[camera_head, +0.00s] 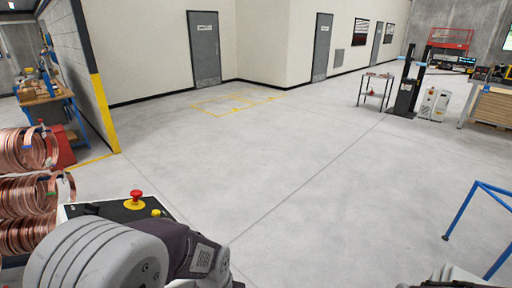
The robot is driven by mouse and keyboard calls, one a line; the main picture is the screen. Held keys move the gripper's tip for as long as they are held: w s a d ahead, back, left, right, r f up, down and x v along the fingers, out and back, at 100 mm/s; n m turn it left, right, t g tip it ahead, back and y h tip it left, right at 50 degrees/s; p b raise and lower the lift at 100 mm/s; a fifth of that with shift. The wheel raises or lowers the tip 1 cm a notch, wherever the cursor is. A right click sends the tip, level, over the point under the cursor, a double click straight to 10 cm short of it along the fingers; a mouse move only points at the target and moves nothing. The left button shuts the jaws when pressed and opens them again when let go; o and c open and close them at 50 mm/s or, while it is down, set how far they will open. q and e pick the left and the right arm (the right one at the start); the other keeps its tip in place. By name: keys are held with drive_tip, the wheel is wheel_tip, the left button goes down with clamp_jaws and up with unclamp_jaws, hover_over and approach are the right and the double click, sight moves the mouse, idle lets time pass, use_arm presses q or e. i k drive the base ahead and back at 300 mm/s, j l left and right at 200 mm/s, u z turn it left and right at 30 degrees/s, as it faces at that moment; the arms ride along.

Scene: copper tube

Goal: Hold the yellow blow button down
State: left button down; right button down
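A small yellow button (156,212) sits on the dark top of a control box (112,210) at the lower left. Beside it, a little to the left, stands a red mushroom button (135,197) on a yellow base. My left arm comes in from the left and crosses in front of the box, hiding its near part. The fingers of my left gripper are not in view. Only a small piece of my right arm shows at the bottom right edge, and its gripper is not in view. Nothing is seen touching the yellow button.
Copper tube coils (25,190) are stacked left of the box. A blue tubular frame (470,205) stands at the right. A grey block wall (85,75) with a yellow corner is behind the coils. The concrete floor (300,170) between is clear.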

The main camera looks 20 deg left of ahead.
sight(155, 213)
drive_tip(key=u, duration=1.8)
